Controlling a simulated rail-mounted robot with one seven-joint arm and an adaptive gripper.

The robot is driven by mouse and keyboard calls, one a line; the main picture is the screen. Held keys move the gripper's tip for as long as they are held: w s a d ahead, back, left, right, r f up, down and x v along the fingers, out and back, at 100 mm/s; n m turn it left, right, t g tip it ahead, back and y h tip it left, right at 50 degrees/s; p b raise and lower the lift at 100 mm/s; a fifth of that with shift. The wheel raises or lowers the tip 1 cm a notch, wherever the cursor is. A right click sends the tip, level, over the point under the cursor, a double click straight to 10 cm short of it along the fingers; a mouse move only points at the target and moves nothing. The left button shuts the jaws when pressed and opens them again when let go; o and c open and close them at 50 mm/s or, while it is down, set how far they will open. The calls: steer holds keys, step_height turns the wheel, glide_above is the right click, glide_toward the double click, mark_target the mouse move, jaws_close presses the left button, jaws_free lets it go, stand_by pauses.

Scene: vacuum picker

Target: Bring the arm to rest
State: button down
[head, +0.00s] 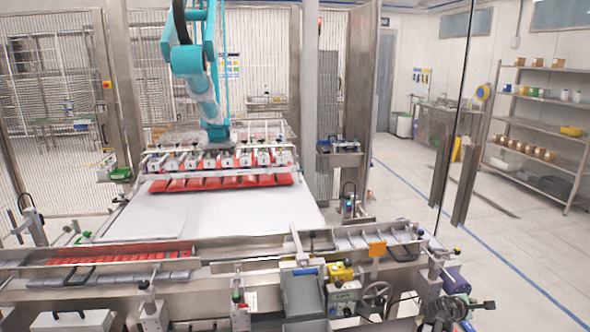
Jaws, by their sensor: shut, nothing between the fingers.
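My gripper (482,306) is the dark shape low at the right of the head view, near the bottom edge. It is shut and holds nothing. It is in front of the right end of the machine's front conveyor, beside a purple part (456,281). I cannot tell the exact gap between them. Most of my arm is out of the frame.
A teal picker arm (190,62) carries a row of suction heads (222,158) above red packs (215,183) on a white belt (240,215). A control box (344,292) and handwheel (377,294) sit left of my gripper. Open floor (510,245) lies right, before shelves (540,130).

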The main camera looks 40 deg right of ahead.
steer(key=w+a+f+m+y+b, duration=0.1)
steer(key=w+a+f+m+y, duration=0.35)
steer(key=a+f, duration=0.75)
steer(key=w+a+f+m+y, duration=0.4)
steer(key=w+a+f+m, duration=0.15)
steer(key=a+f, duration=0.65)
steer(key=w+a+f+m+y, duration=0.1)
steer(key=a+f, duration=0.2)
steer(key=a, duration=0.4)
steer(key=w+a+f+g+y+b, duration=0.1)
steer(key=a+f, duration=0.3)
steer(key=a, duration=0.2)
steer(key=w+a+f+m+y, duration=0.1)
steer(key=a+f+y, duration=0.15)
steer(key=a, duration=0.45)
steer(key=s+a+f+n+g, duration=0.1)
steer(key=s+a+f, duration=0.2)
steer(key=a, duration=0.6)
steer(key=s+a+f+n+g+b, duration=0.1)
steer(key=s+a+f, duration=0.3)
steer(key=a, duration=0.5)
steer(key=s+a+f+n+g+b, duration=0.1)
steer(key=s+a+f+n+g, duration=0.1)
steer(key=s+a, duration=0.4)
steer(key=a+f, duration=0.1)
steer(key=a, duration=0.2)
steer(key=shift+s+a+f+n+g, duration=0.15)
steer(key=shift+s+a+n+g, duration=0.05)
steer(key=shift+n+g, duration=0.1)
steer(key=shift+w, duration=0.1)
